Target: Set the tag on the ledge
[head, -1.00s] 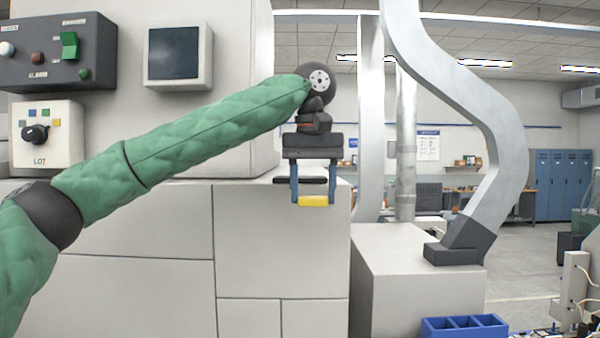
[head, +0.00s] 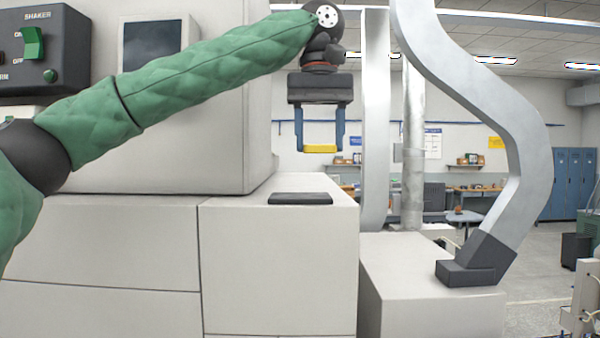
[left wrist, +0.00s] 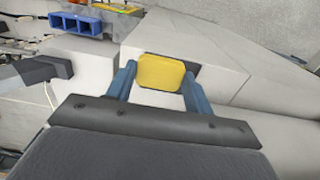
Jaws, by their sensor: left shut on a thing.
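The yellow tag (head: 320,149) is a small flat piece held level between the blue fingers of my left gripper (head: 320,143), which is shut on it. It also shows in the left wrist view (left wrist: 162,72) between the fingertips. In the head view it hangs above a dark flat plate (head: 300,198), which looks like the ledge, on the light cabinet top. There is a clear gap between tag and plate in the picture; their difference in depth is hard to judge. In the left wrist view the tag hides much of what lies behind it. My right gripper is not in view.
A large light housing (head: 190,150) with a dark screen and a shaker switch panel (head: 40,50) stands at left. A bent grey duct (head: 490,130) comes down onto a lower box at right. A blue divided bin (left wrist: 75,23) shows in the left wrist view.

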